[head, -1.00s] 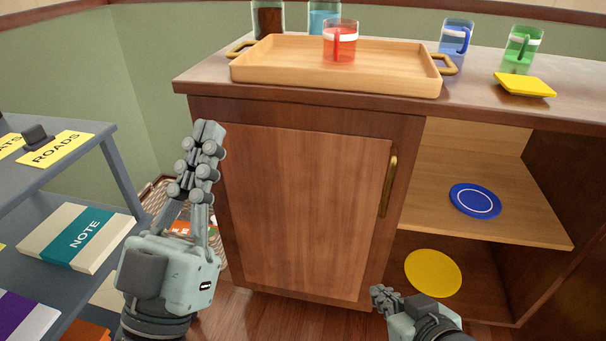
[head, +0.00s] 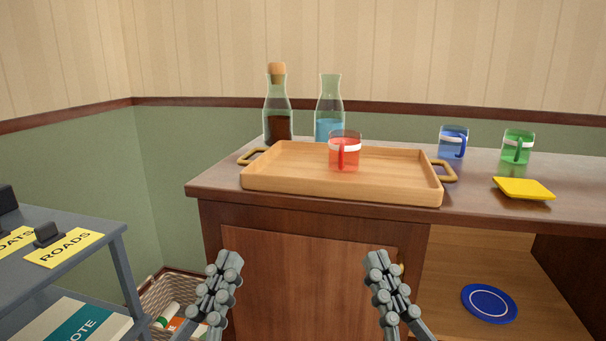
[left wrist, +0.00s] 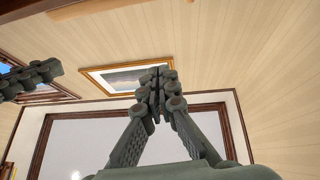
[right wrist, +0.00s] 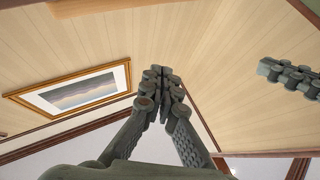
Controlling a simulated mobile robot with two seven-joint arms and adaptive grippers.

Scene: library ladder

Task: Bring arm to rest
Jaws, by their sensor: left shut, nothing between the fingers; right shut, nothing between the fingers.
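My left gripper (head: 224,272) is shut and empty, pointing up in front of the cabinet's door in the head view. My right gripper (head: 378,268) is likewise shut and empty, raised to the right of it near the door's handle. The two stand apart at about the same height, below the counter edge in the picture. In the left wrist view the left fingers (left wrist: 155,78) are closed together against wall and ceiling. In the right wrist view the right fingers (right wrist: 160,80) are closed together too. Neither gripper touches anything visible.
A wooden tray (head: 300,188) with a red mug (head: 345,151) sits on the counter (head: 480,199). Two bottles, a blue mug (head: 453,142), a green mug (head: 517,147) and a yellow dish (head: 524,188) stand there too. A grey shelf (head: 80,262) is at left, a basket (head: 155,295) beside it.

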